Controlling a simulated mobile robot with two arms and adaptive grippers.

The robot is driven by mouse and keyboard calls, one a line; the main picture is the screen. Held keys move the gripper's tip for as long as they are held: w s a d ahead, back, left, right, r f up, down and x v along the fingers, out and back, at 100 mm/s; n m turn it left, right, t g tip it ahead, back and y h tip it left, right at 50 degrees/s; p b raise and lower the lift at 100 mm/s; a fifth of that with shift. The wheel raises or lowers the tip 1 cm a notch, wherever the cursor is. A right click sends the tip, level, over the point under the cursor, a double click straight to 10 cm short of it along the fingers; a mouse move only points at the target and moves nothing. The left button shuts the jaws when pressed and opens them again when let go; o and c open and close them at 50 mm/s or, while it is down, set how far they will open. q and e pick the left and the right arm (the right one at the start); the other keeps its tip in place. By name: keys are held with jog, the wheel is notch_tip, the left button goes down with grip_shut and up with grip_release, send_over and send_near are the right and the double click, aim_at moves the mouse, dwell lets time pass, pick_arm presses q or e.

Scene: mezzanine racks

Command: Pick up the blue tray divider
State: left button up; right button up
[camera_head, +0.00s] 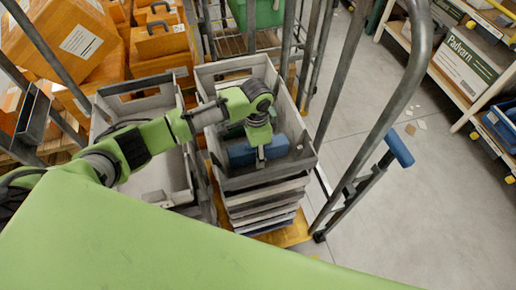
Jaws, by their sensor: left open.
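A blue block-like object (243,153), which looks like the blue tray divider, lies inside the grey tray (233,183) at the top of a stack. My left arm comes in from the left, and my left gripper (261,158) points down into that tray, right over the blue object. Its fingers are small and dark here, and the wrist hides part of the blue object. The gripper is open; I cannot tell whether it touches the object. My right gripper is not in view.
Another grey tray (155,170) stands to the left. Grey cart posts (345,75) rise close on the right, with a blue-ended handle (398,148). Orange boxes (75,40) fill the back left. A green bin (257,14) stands behind. The floor (430,200) at right is mostly clear.

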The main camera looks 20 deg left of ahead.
pick_arm(q)
jog(key=c, duration=1.3)
jog(key=shift+o, duration=0.2)
